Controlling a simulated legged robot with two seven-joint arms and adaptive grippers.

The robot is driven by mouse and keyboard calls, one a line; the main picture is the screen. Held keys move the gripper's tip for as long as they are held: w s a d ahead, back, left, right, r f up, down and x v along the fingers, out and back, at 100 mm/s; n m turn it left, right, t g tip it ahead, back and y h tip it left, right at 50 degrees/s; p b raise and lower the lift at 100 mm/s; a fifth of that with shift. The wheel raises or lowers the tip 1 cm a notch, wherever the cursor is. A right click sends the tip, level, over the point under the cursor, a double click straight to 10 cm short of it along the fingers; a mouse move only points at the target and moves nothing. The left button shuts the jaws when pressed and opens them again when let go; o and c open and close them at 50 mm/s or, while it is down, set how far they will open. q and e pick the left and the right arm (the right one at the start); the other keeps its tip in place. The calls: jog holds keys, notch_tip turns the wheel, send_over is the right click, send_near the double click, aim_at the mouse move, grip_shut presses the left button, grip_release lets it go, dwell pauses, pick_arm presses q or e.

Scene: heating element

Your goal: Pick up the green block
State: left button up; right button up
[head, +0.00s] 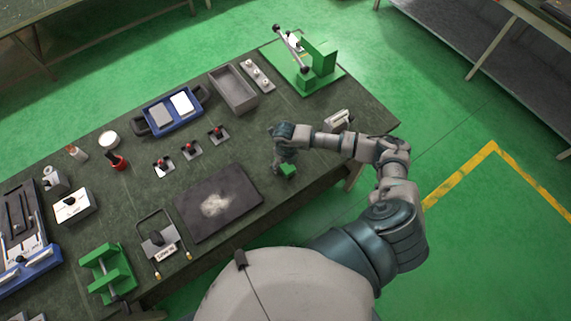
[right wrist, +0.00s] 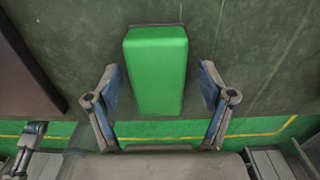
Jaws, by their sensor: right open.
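The green block (head: 288,170) lies on the dark table near its front edge, to the right of the dark square plate. In the right wrist view the green block (right wrist: 156,70) is a long box between the two fingers, with a gap on each side. My right gripper (right wrist: 160,88) is open around it and does not visibly touch it. In the head view my right gripper (head: 284,168) is at the block and partly hides it. My left gripper is not in view.
A dark square plate (head: 245,187) with a pale smudge lies left of the block. Small black-and-red switches (head: 190,150), a blue tray (head: 152,121) and a grey bin (head: 240,95) stand farther back. A green fixture (head: 318,68) is at the far end. The table's front edge is close.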

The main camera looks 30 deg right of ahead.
jog(key=shift+a, duration=0.15)
jog(key=shift+c, duration=0.7)
jog(key=c, duration=1.2)
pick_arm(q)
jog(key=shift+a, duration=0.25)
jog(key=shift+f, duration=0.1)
pick_arm(e)
jog(key=shift+r, duration=0.15)
jog(key=shift+d+r, duration=0.2)
jog(key=shift+r, duration=0.35)
notch_tip(320, 180, up, 2)
jog(key=shift+a+r+b, duration=0.1)
jog(key=shift+b, duration=0.5)
pick_arm(q)
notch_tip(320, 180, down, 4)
jog(key=b, duration=0.2)
jog(key=shift+b, duration=0.4)
pick_arm(e)
jog(key=s+a, duration=0.3)
jog(key=s, duration=0.1)
jog(key=s+a+r, duration=0.1)
jog(key=s+a, duration=0.2)
jog(key=s, duration=0.2)
jog(key=s+a, duration=0.3)
jog(key=s, duration=0.1)
jog(key=shift+s+r, duration=0.15)
jog(key=shift+r, duration=0.1)
